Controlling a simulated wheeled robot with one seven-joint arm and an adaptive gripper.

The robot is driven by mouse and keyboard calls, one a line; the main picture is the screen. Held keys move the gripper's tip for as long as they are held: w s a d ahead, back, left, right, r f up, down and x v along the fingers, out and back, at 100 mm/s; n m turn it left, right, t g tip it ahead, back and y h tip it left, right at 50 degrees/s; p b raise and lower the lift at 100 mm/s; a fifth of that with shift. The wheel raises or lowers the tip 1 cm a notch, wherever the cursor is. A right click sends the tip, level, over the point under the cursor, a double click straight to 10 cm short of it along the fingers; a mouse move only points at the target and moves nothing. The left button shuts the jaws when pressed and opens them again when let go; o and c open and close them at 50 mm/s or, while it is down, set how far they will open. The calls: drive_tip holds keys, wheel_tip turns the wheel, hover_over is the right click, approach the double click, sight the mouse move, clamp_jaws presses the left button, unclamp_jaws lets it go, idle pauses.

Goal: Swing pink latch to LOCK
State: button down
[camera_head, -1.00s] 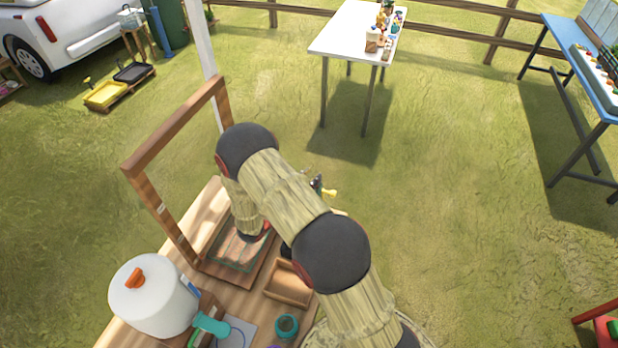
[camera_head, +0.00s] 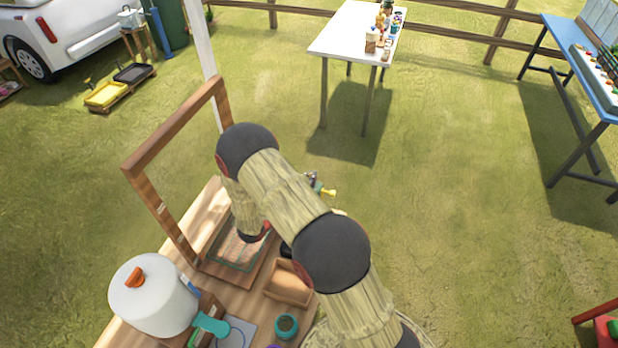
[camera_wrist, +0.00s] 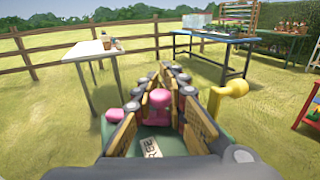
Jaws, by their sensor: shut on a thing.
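In the wrist view a pink latch (camera_wrist: 159,104) shows between the two fingers of my gripper (camera_wrist: 160,88). The fingers are closed in on the pink part from both sides. A second pink rounded piece (camera_wrist: 115,116) shows just left of the left finger. A green base (camera_wrist: 157,140) lies below, with a pale label (camera_wrist: 153,150) whose lettering I cannot read fully. A yellow handle (camera_wrist: 232,88) stands right of the gripper. In the head view my arm hides the latch, and only a yellow tip (camera_head: 329,192) shows past it.
A wooden workbench (camera_head: 222,289) carries a white pot (camera_head: 152,297), an open wooden box (camera_head: 288,284), a teal cup (camera_head: 286,327) and an upright wooden frame (camera_head: 136,167). A white table (camera_head: 335,40) and a blue table (camera_head: 560,30) stand farther off on open grass.

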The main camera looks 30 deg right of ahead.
drive_tip(key=shift+w+r+t, duration=0.2)
drive_tip(key=shift+w+t, duration=0.1)
drive_tip(key=shift+w+d+r+n+t+y, duration=0.1)
drive_tip(key=shift+w+n+t+y, duration=0.1)
drive_tip(key=shift+n+t+y, duration=0.5)
drive_tip(key=shift+w+d+n+t+y, duration=0.2)
drive_tip(key=shift+n+t, duration=0.2)
drive_tip(key=shift+t, duration=0.25)
drive_tip(key=shift+w+d+n+t+y, duration=0.1)
drive_tip(key=shift+w+n+t+y, duration=0.1)
drive_tip(key=shift+n+t, duration=0.35)
drive_tip(key=shift+s, duration=0.1)
drive_tip(key=c, duration=1.8)
unclamp_jaws()
drive_tip(key=shift+f, duration=0.25)
drive_tip(key=shift+s+a, duration=0.1)
drive_tip(key=v, duration=1.1)
drive_tip(key=shift+s+a+f, duration=0.1)
drive_tip(key=shift+s+a, duration=0.1)
drive_tip(key=shift+a, duration=0.1)
